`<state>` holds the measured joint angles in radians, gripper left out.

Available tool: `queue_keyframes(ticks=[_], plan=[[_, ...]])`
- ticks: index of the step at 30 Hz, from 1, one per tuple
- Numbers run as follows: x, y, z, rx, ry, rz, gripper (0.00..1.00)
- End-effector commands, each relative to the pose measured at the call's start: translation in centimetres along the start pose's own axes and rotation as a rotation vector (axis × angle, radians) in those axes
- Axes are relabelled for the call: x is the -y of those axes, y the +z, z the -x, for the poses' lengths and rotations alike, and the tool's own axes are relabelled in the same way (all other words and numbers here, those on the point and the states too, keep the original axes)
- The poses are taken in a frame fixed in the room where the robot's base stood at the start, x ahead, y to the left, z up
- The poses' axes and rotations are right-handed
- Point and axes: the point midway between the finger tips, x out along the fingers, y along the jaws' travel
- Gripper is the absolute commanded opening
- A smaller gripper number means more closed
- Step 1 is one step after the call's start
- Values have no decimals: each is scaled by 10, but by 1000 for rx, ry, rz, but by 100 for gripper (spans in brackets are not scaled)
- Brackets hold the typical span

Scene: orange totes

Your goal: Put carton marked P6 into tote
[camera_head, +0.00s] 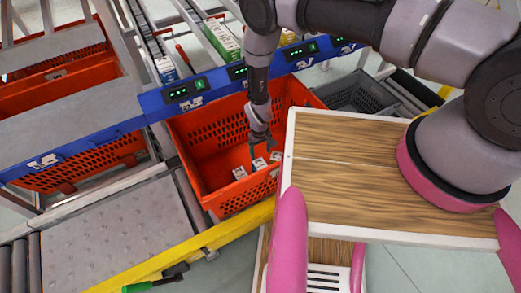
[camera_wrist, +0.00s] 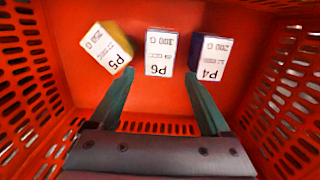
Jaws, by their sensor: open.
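The carton marked P6 (camera_wrist: 160,50) is white-topped and lies in the orange tote (camera_head: 209,148), between two other cartons. It is the middle small carton (camera_head: 259,164) in the head view. My gripper (camera_head: 261,153) reaches down into this tote. In the wrist view my gripper (camera_wrist: 160,74) is open and empty, its two green-grey fingers pointing toward P6, one tip near each side of it. Whether the fingertips are level with the carton or above it I cannot tell.
The carton marked P5 (camera_wrist: 105,48), tilted, is left of P6; the carton marked P4 (camera_wrist: 210,57) is right of it. The tote's perforated walls (camera_wrist: 24,70) surround them. A blue rail (camera_head: 212,87) with displays runs behind, a yellow rail (camera_head: 236,226) in front. My wooden-topped deck is at right.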

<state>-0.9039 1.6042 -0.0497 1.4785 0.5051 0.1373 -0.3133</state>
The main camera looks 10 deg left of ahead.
Motion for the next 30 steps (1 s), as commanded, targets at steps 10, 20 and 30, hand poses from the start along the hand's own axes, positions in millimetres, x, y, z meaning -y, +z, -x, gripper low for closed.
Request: queue_keyframes(ticks=[10,20,30], plan=[[0,1,15,0,0,0,81],[-14,-48,92,-49,-36,-72,81],[-88,-113,320,-173,-122,-274,81]])
